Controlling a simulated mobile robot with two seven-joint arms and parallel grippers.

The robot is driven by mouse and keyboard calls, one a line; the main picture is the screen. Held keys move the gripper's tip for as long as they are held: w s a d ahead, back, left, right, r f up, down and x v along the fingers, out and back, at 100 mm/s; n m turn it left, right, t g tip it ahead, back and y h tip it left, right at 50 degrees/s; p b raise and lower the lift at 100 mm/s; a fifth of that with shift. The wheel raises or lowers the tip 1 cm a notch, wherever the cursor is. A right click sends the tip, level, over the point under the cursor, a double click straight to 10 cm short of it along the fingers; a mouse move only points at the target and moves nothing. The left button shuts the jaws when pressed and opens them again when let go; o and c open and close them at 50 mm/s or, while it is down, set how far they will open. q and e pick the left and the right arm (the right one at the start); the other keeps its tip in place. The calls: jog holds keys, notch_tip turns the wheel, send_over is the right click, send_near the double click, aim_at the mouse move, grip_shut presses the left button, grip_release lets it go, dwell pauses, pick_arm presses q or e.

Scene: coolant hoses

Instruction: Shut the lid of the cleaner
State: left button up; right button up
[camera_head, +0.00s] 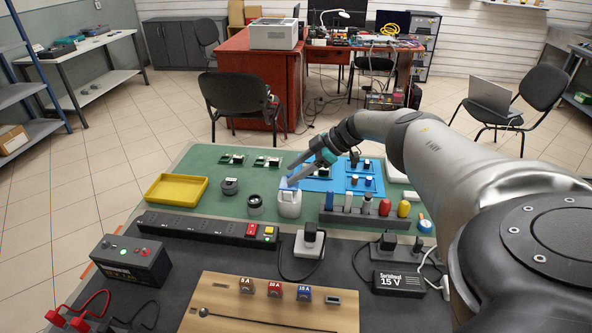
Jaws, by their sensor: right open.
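The cleaner looks to be the small white box (289,206) near the middle of the green mat. A pale piece at its top, under my fingers, looks like its lid, but my gripper partly hides it and I cannot tell its exact angle. My right gripper (294,175) comes in from the right, and its fingers are open right above the top of the cleaner. I cannot tell whether they touch it. My left gripper is not in view.
A dark round container (255,204) stands just left of the cleaner. A rack (366,216) with coloured items is to its right, and a blue mat (373,187) with small parts lies behind. A black power strip (205,228) runs in front. A yellow tray (176,190) is at left.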

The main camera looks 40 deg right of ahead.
jog(key=p+v, duration=0.4)
jog(key=v, duration=1.1)
jog(key=shift+r, duration=0.15)
jog(key=shift+s, duration=0.1)
